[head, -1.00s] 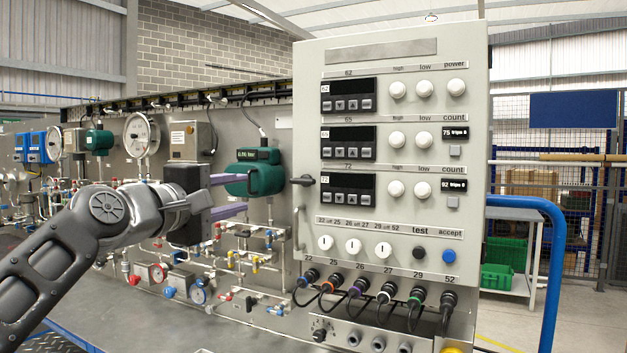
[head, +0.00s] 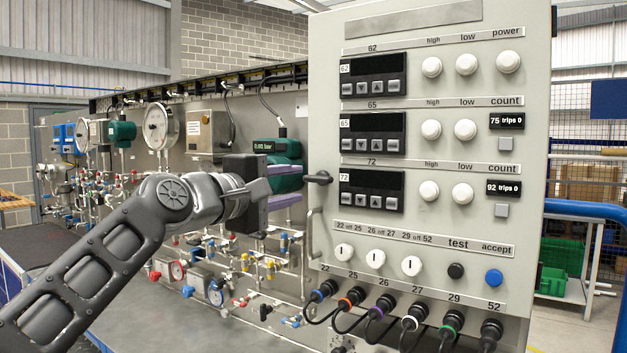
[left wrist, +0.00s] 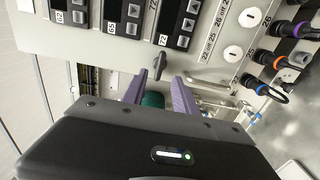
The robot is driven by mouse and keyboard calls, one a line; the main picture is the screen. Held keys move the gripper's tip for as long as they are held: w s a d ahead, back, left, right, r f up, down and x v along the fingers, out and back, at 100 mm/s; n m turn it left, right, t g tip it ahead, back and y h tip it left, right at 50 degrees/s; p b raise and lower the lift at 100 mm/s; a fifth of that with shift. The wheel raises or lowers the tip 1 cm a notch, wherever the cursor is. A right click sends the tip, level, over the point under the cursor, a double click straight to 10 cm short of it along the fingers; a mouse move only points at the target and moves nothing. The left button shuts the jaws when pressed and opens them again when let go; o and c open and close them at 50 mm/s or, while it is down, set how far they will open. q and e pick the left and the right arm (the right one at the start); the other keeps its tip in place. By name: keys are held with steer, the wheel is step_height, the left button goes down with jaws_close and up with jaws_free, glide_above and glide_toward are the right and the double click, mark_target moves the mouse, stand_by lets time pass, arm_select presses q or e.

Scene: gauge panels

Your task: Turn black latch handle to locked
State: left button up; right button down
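The black latch handle (head: 318,178) sticks out at the left edge of the grey panel door, lying about level in the head view. It also shows in the left wrist view (left wrist: 188,81), just beyond the fingertips. My left gripper (head: 301,184) has its two purple fingers apart and pointed at the door edge, with the tips close to the handle. In the left wrist view the gripper (left wrist: 169,77) is open with no object gripped. I cannot tell whether a fingertip touches the handle. My right gripper is not in view.
A grey pull handle (head: 312,233) sits on the door below the latch. Cabled plugs (head: 352,298) line the door's lower part. Behind my left gripper is a green gauge unit (head: 284,150), with pipes and valves (head: 214,285) lower down. A blue rail (head: 590,209) stands at right.

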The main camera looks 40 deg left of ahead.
mark_target(314, 180)
arm_select(q)
steer(key=w+p, duration=0.1)
steer(key=w, duration=0.5)
steer(key=shift+w, duration=0.1)
steer(key=shift+w+a+p, duration=0.1)
steer(key=shift+w+p, duration=0.2)
steer(key=shift+w, duration=0.2)
jaws_close()
